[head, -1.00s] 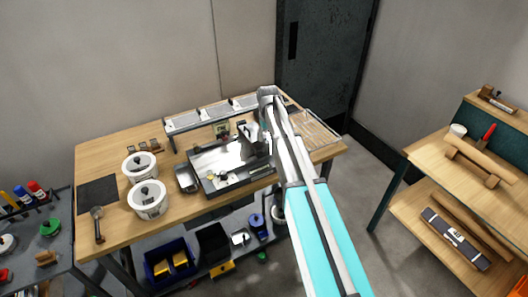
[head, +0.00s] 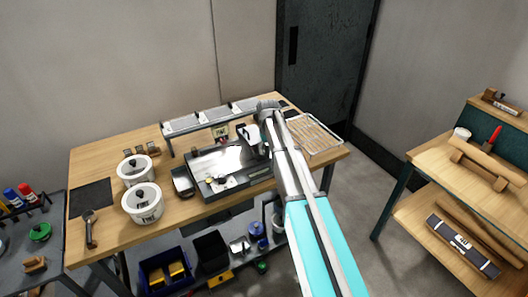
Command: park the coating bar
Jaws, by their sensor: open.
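A dark coating unit (head: 196,181) with a bright pale plate (head: 222,159) stands in the middle of the wooden bench. Small pieces lie along its front edge, but I cannot single out the coating bar for certain; it may be among them or hidden by my arm. My gripper (head: 249,138) is open, above the right part of the unit. My arm hides the unit's right end and most of the gripper, so I cannot tell whether the fingers touch anything.
A raised rack (head: 210,117) with pale panels stands behind the unit. A wire rack (head: 318,134) lies at the bench's right end. A shelf unit (head: 447,160) stands at right.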

